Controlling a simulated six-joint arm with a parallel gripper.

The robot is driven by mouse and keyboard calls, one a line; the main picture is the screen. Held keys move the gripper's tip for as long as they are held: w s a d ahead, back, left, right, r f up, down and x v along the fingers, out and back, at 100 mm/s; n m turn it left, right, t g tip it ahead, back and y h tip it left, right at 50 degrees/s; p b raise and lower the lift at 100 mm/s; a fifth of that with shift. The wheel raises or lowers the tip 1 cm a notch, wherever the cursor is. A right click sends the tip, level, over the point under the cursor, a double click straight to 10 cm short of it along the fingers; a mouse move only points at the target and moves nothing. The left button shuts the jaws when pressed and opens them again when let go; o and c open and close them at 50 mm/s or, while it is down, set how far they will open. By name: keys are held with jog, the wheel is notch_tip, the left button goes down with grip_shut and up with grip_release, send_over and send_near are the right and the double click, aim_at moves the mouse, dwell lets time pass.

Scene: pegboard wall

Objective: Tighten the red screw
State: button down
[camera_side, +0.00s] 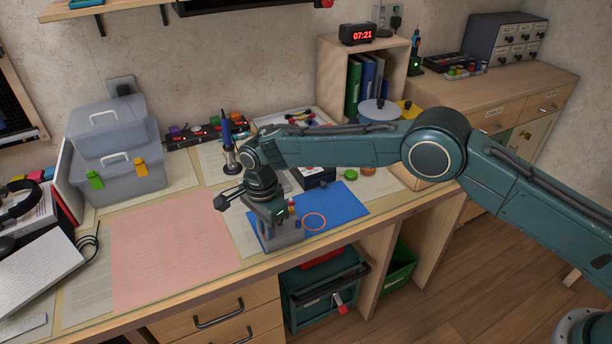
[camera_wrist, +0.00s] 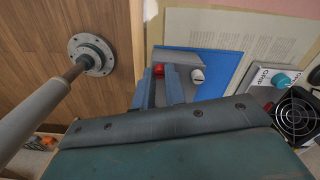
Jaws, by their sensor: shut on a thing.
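The red screw (camera_wrist: 158,70) shows as a small red head between the tips of my gripper's two fingers in the wrist view. My gripper (camera_wrist: 161,78) is shut on it, with the fingers hiding part of it. A grey block (camera_side: 287,241) stands on the blue mat (camera_side: 343,203) under my gripper (camera_side: 281,216) in the side view. A white-topped knob (camera_wrist: 197,75) sits beside the right finger in the wrist view. How deep the red screw sits cannot be seen.
An orange ring (camera_side: 314,222) lies on the blue mat right of the block. A soldering iron in its stand (camera_side: 230,150) and a black box (camera_side: 316,177) stand behind. The pink sheet (camera_side: 172,248) to the left is clear. The desk's front edge is close to the block.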

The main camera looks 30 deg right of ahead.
jog(key=shift+m, duration=0.3)
jog(key=c, duration=1.4)
grip_release()
jog(key=shift+c, duration=0.2)
notch_tip(320, 180, up, 14)
